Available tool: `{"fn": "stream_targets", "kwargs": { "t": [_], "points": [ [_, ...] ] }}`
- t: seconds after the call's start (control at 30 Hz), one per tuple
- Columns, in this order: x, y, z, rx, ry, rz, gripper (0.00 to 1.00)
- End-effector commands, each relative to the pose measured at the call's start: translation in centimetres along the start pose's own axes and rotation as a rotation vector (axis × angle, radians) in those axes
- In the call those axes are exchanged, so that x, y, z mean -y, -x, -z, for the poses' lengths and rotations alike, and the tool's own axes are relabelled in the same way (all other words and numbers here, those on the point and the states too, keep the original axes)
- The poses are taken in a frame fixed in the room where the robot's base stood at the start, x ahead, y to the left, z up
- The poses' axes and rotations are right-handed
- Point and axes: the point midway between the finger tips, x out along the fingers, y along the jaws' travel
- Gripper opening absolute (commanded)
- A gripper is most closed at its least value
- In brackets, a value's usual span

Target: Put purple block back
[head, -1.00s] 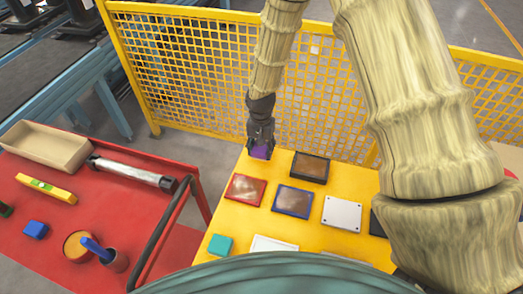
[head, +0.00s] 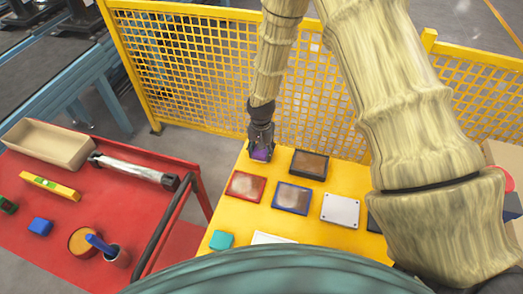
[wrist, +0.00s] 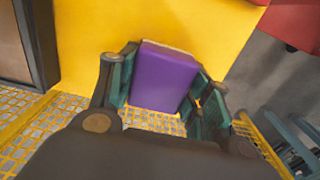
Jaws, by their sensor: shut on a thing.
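The purple block (wrist: 163,78) is between the fingers of my gripper (wrist: 160,95) in the wrist view, and the gripper is shut on it. In the head view the purple block (head: 261,155) shows low between the fingertips of my gripper (head: 261,148), at the far left corner of the yellow table (head: 228,215). I cannot tell whether the block touches the table top.
A dark-framed tray (head: 309,164) stands just right of the gripper. A red-framed tray (head: 245,186), a blue-framed tray (head: 293,198), a white plate (head: 341,210) and a teal block (head: 221,240) lie nearer. A yellow mesh fence (head: 200,70) stands behind. A red cart (head: 60,200) is left.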

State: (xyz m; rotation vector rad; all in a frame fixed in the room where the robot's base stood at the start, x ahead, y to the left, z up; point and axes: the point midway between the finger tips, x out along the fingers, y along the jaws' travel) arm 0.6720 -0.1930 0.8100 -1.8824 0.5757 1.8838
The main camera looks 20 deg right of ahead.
Motion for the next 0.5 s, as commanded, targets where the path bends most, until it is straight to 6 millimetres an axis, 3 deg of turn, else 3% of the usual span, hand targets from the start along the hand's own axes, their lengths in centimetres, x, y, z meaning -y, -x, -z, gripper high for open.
{"fn": "stream_targets", "kwargs": {
  "t": [0.03, 0.07, 0.17, 0.5],
  "points": [
    [-0.01, -0.22, 0.00, 0.000, 0.000, 0.000, 0.10],
    [-0.01, -0.16, 0.00, 0.000, 0.000, 0.000, 0.52],
    [-0.01, -0.14, -0.01, 0.000, 0.000, 0.000, 0.70],
    [-0.02, 0.00, 0.00, 0.000, 0.000, 0.000, 0.70]
  ]
}}
